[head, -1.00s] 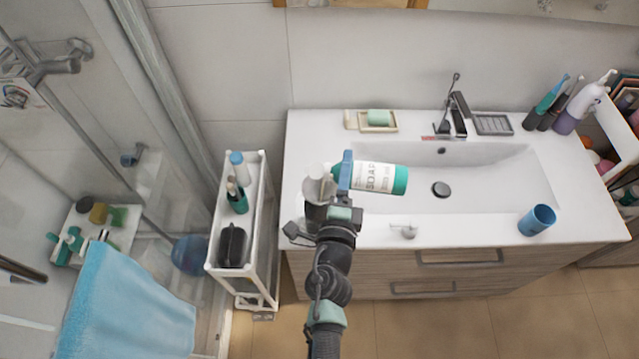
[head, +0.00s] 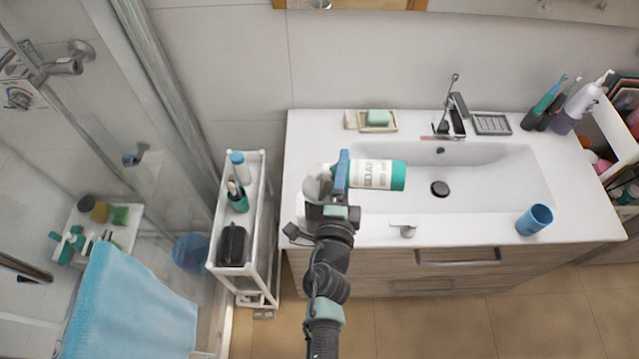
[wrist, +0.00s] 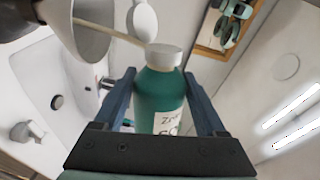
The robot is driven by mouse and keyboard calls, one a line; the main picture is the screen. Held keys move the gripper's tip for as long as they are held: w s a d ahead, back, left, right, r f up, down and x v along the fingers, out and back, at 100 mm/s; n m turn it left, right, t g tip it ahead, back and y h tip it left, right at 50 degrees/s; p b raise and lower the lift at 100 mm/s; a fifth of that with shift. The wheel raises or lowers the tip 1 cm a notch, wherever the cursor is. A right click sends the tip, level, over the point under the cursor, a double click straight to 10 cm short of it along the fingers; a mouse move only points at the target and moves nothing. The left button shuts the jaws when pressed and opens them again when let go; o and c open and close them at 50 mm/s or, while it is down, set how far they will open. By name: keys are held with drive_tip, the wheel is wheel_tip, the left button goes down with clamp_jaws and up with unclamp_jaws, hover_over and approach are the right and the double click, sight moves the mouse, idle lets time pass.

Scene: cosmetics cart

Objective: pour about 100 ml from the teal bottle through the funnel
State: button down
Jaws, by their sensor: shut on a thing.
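The teal bottle (head: 398,176) with a white label lies tipped on its side in the air in the head view, base to the right and neck to the left. My gripper (head: 343,177) is shut on it. In the wrist view the teal bottle (wrist: 157,97) sits between both fingers (wrist: 160,105), its white top (wrist: 164,55) pointing away. The pale funnel (wrist: 92,32) shows at upper left there, apart from the bottle. A thin pale streak runs between the bottle's mouth and the funnel. In the head view my gripper partly hides the funnel (head: 316,182).
The white sink basin (head: 490,185) is right of my gripper, with a blue cup (head: 535,220) at its front right. A soap dish (head: 378,128) and faucet (head: 457,115) stand behind. A narrow white cart (head: 258,215) with bottles is to the left.

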drive_tip(key=shift+w+a+r+n+p, duration=0.1)
drive_tip(key=shift+a+r+n+p, duration=0.15)
drive_tip(key=shift+n+p, duration=0.65)
drive_tip(key=shift+a+r+n+p, duration=0.2)
drive_tip(key=shift+r+n+p, duration=0.15)
drive_tip(key=shift+n+p, duration=0.55)
drive_tip(key=shift+w+a+r+n+p, duration=0.1)
drive_tip(key=shift+a+r+n+p, duration=0.15)
drive_tip(key=shift+n+p, duration=0.65)
idle(2.0)
drive_tip(key=shift+s+d, duration=0.1)
